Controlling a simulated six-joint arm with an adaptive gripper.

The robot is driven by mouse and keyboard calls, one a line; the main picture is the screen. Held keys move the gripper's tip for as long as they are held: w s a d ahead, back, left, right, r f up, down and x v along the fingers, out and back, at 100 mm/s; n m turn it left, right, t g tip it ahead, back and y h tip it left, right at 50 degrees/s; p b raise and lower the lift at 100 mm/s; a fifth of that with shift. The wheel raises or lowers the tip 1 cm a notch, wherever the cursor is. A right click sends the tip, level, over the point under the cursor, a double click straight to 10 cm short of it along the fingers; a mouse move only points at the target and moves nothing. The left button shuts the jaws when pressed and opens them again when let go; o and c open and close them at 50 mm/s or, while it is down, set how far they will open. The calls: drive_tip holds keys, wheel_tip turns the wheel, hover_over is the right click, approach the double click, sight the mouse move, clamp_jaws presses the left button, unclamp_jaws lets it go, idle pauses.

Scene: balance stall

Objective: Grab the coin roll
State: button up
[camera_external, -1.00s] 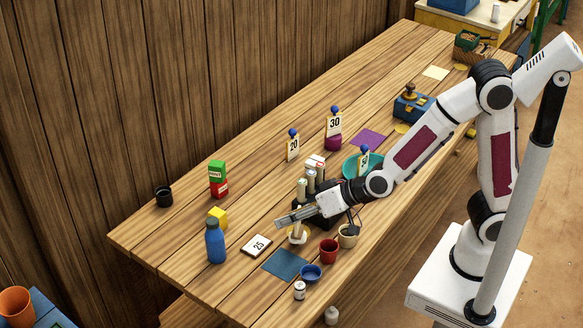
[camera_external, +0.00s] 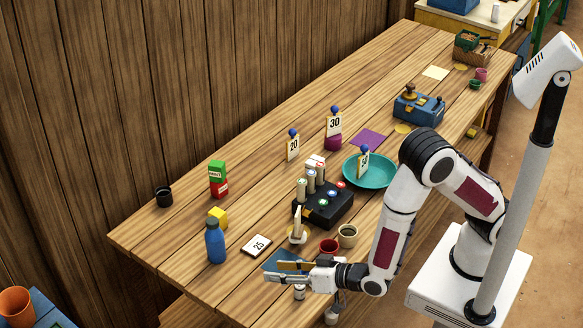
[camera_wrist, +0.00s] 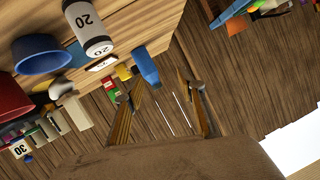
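A white cylinder with dark ends and a "20" label, which looks like the coin roll (camera_wrist: 88,28), is at the upper left of the wrist view. In the outside view this coin roll (camera_external: 299,294) stands near the table's front edge, partly covered by my gripper (camera_external: 279,270). My gripper is level, above the front edge, pointing left. In the wrist view its fingers (camera_wrist: 160,92) are apart with nothing between them, and the roll is off to their left.
A blue bowl (camera_wrist: 41,56) and a red cup (camera_wrist: 12,98) are near the roll. A blue mat (camera_external: 279,258), a "25" card (camera_external: 257,246), a blue bottle (camera_external: 215,243) and a black box of upright cylinders (camera_external: 325,209) stand further in.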

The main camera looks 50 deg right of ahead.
sight(304, 290)
drive_tip(key=s+f+t, duration=0.1)
drive_tip(key=s, duration=0.1)
drive_tip(key=s+f+n+t, duration=0.1)
drive_tip(key=s, duration=0.2)
drive_tip(key=s+a+f+n+t, duration=0.1)
drive_tip(key=s, duration=0.1)
drive_tip(key=shift+s+f+y, duration=0.2)
drive_tip(key=shift+f+y, duration=0.05)
drive_tip(key=shift+y, duration=0.05)
drive_tip(key=shift+n+t+h, duration=0.4)
drive_tip(key=shift+n+t, duration=0.1)
drive_tip(key=s+d+f, duration=0.2)
drive_tip(key=d, duration=0.1)
drive_tip(key=s+d+f, duration=0.1)
drive_tip(key=d+f, duration=0.1)
drive_tip(key=shift+s+d, duration=0.2)
drive_tip(key=shift+s, duration=0.2)
drive_tip(key=shift+w, duration=0.1)
drive_tip(key=shift+w+a, duration=0.2)
drive_tip(key=shift+w, duration=1)
drive_tip(key=shift+w, duration=0.2)
